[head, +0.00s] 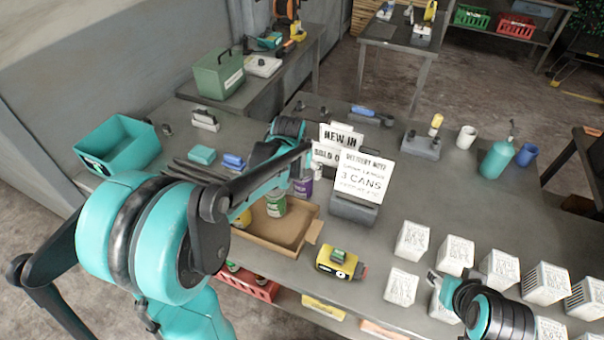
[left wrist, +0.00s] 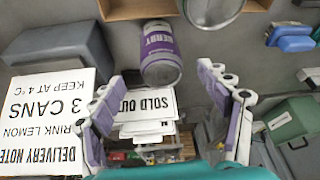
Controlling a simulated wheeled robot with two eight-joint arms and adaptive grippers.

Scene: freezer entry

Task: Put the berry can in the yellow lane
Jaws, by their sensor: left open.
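The purple berry can (left wrist: 160,48) is in the left wrist view, with its BERRY label facing the camera. In the head view the purple can (head: 303,187) shows partly behind my left arm, beside the delivery note. My left gripper (left wrist: 162,85) is open and empty. Its two fingers point toward the can, which appears between and beyond the tips, not visibly touched. In the head view the left fingers are hidden by the arm. My right gripper (head: 440,283) is among white cartons at lower right; its fingers are unclear. I cannot make out the yellow lane.
A cardboard box (head: 290,243) holds a green can (head: 276,206). The delivery note (head: 364,176) stands in a grey holder (head: 353,209), close to the left gripper. A SOLD OUT sign (left wrist: 150,103) is also near it. A yellow-black device (head: 340,263) lies in front.

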